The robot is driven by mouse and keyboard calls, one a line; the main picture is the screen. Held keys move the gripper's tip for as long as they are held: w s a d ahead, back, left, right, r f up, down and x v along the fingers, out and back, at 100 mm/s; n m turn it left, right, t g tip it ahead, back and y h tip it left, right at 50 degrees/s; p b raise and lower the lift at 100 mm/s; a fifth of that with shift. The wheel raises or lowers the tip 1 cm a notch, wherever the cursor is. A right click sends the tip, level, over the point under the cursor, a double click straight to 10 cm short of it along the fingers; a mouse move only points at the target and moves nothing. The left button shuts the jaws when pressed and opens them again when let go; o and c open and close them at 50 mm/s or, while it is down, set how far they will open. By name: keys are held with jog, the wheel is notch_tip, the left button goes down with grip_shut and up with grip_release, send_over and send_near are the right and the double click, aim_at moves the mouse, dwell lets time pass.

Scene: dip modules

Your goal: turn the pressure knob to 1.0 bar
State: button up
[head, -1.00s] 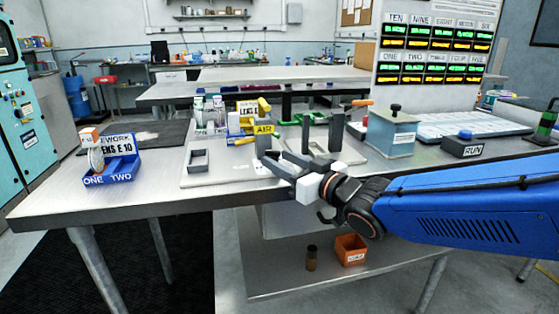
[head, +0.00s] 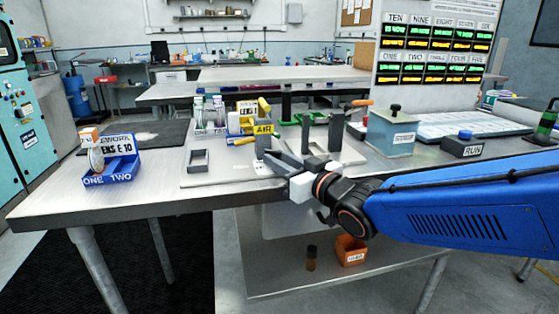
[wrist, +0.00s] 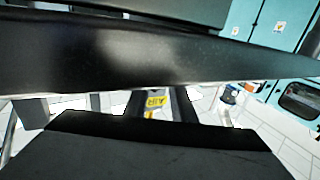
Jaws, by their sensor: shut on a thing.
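The station with the yellow AIR label (head: 264,129) stands near the front of the bench, left of centre. My gripper (head: 272,158) is low beside the grey upright under that label, with its jaws shut on a small part there, most likely the pressure knob. The knob itself is hidden by the fingers, and no dial reading can be made out. In the wrist view, my dark gripper parts fill much of the picture, and the AIR label (wrist: 157,100) shows between them.
A blue tray (head: 122,171) marked ONE TWO stands at the left. A grey frame (head: 198,160) lies left of my gripper. A teal box (head: 391,135) and the RUN button box (head: 462,147) stand at the right. An orange bin (head: 350,250) is on the lower shelf.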

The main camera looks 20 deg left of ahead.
jog(key=shift+s+a+r+m+t+h, duration=0.1)
jog(key=shift+m+t+h, duration=0.25)
jog(key=shift+t, duration=0.25)
jog(key=shift+m+h, duration=0.25)
jog(key=o, duration=1)
jog(key=v, duration=1.7)
jog(key=shift+s+d+f, duration=0.2)
jog(key=shift+f, duration=0.1)
